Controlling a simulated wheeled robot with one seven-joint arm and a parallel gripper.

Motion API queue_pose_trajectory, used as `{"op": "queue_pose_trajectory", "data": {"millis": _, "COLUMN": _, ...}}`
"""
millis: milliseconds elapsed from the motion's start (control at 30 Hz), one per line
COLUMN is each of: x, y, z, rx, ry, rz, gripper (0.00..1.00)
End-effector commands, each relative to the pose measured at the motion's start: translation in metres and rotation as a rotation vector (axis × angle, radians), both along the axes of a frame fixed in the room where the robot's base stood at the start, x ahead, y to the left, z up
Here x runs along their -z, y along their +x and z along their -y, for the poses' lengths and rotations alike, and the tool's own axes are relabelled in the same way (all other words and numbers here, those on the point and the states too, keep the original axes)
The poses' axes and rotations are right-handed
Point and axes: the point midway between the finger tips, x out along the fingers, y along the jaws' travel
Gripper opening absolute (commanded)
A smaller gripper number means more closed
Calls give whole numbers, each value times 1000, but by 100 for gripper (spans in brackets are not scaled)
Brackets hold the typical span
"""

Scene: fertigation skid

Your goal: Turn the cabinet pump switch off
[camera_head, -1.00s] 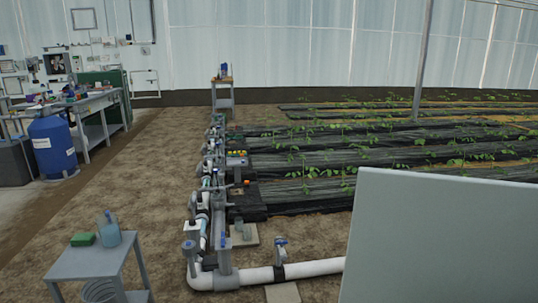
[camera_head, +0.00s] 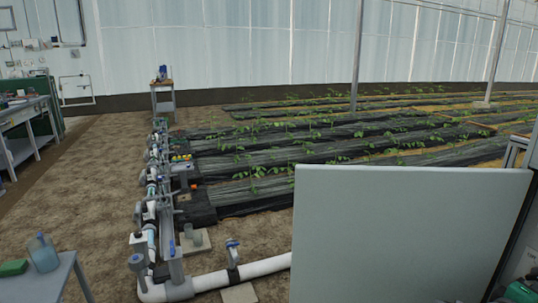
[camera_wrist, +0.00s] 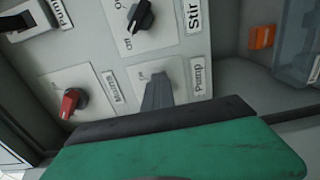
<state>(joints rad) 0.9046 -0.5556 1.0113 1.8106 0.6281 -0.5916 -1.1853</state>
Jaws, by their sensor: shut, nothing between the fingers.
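The wrist view shows a light grey panel (camera_wrist: 88,55) with rotary switches. The plate labelled Pump (camera_wrist: 183,70) is in the middle. My gripper (camera_wrist: 159,78) shows as a dark grey tapered shape, shut and empty, in front of this plate. It hides most of the pump switch, so I cannot tell the knob's position or whether the gripper touches it. The green and black body of my gripper fills the bottom of this view. The head view does not show the switches; a large pale panel (camera_head: 400,235), apparently a cabinet door, stands at right.
A black knob (camera_wrist: 141,16) labelled Stir sits above the pump plate. A red knob (camera_wrist: 72,101) sits at left. An orange part (camera_wrist: 262,36) is at upper right. White pipework (camera_head: 240,274) and a small table (camera_head: 55,278) stand left of the pale panel.

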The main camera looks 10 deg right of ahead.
Motion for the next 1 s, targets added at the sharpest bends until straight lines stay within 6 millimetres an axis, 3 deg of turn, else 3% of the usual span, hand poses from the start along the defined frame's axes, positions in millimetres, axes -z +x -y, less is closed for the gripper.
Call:
{"op": "queue_pose_trajectory", "data": {"millis": 333, "x": -14, "y": 0, "z": 0, "rx": 0, "ry": -4, "rz": 1, "gripper": 0}}
{"op": "queue_pose_trajectory", "data": {"millis": 1000, "x": -17, "y": 1, "z": 0, "rx": 0, "ry": -3, "rz": 1, "gripper": 0}}
